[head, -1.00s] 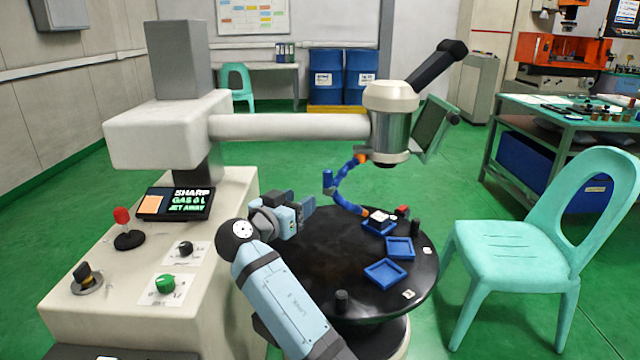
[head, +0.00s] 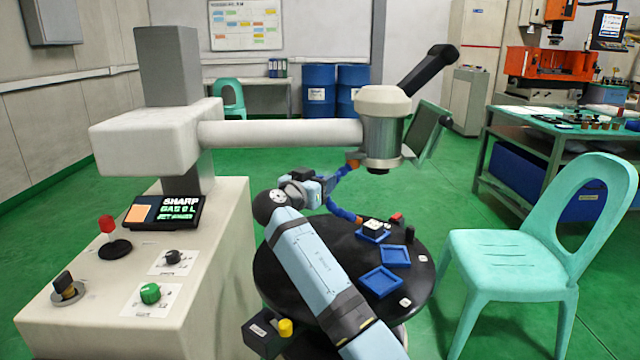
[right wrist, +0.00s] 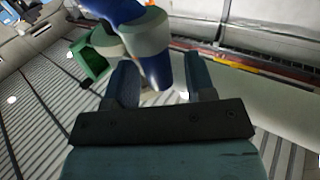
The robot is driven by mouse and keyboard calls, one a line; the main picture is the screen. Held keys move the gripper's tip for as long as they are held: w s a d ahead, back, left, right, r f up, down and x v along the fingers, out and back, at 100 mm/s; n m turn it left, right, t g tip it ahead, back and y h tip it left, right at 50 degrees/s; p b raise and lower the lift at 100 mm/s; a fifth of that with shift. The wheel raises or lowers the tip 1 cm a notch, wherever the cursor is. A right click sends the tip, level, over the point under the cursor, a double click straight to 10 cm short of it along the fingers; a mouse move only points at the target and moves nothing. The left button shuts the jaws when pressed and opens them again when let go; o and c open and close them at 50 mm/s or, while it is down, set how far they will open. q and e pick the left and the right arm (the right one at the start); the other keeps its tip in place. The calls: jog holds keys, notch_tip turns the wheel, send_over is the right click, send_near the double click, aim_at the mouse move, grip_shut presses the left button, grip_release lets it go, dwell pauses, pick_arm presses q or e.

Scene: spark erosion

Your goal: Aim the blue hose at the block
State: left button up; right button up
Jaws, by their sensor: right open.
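The blue hose (head: 344,200) is segmented, with an orange joint at its upper end (head: 353,164) under the machine head and an orange tip low, near the trays. The pale block (head: 374,225) sits in the rear blue tray (head: 372,238) on the black round table. My right gripper (head: 328,183) is open at the hose's left side, its fingers partly hidden. In the right wrist view, a thick blue hose piece with a grey band (right wrist: 153,62) shows between and beyond the open fingers (right wrist: 160,85); contact cannot be told. My left gripper is not in view.
The machine head (head: 382,140) hangs above the hose. A control cabinet (head: 225,240) stands left, a turquoise chair (head: 515,255) right.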

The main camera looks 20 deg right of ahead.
jog(key=shift+w+d, duration=0.15)
jog(key=shift+d, duration=0.05)
grip_shut()
